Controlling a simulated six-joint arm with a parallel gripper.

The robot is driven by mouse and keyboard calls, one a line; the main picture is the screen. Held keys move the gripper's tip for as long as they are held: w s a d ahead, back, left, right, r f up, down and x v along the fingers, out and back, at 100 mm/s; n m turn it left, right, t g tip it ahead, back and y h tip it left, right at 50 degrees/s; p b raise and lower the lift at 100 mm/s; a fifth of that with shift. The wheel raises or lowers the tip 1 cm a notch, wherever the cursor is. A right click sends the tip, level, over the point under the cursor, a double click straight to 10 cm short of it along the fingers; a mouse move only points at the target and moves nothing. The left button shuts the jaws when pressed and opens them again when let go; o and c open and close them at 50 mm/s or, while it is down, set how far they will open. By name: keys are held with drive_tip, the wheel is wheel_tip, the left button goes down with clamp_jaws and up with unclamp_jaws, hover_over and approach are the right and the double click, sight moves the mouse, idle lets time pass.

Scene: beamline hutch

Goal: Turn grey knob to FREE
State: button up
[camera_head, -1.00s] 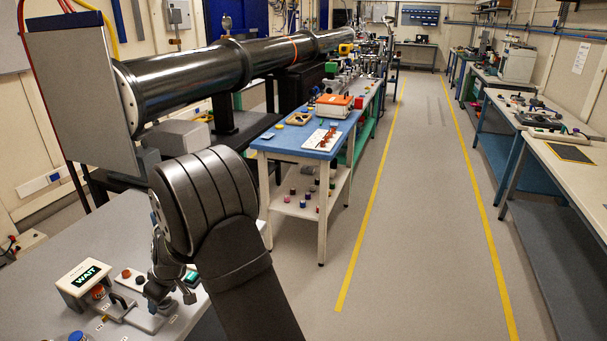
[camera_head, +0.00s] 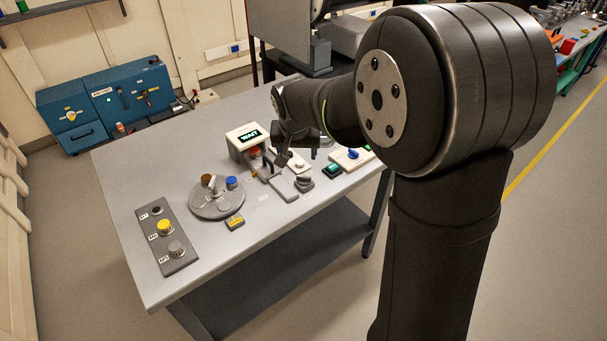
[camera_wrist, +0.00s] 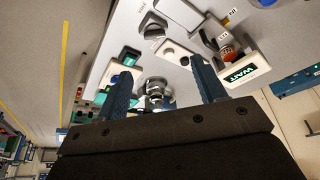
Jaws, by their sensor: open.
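A dark grey knob (camera_head: 304,184) stands on the grey bench, right of a grey lever plate (camera_head: 283,187). In the wrist view the grey knob (camera_wrist: 152,25) is beyond my fingertips and apart from them; the small labels near it are too small to read. My gripper (camera_wrist: 163,82) is open, one finger at each side. A round silvery part (camera_wrist: 158,90) shows between the fingers; I cannot tell whether they touch it. In the head view my gripper (camera_head: 284,160) hangs above the bench beside the display box, its fingertips partly hidden.
The display box (camera_head: 248,140) reads WAIT. Close by are a green button (camera_head: 332,170) and a blue-handled white panel (camera_head: 352,157). A round grey turntable (camera_head: 216,201) and a three-knob panel (camera_head: 167,240), with another grey knob, stand left.

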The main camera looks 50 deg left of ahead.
sight(304, 177)
drive_tip(key=shift+m+t, duration=0.4)
drive_tip(key=shift+m, duration=0.4)
drive_tip(key=x, duration=1.5)
drive_tip(key=shift+w+d, duration=0.15)
drive_tip(key=c, duration=1)
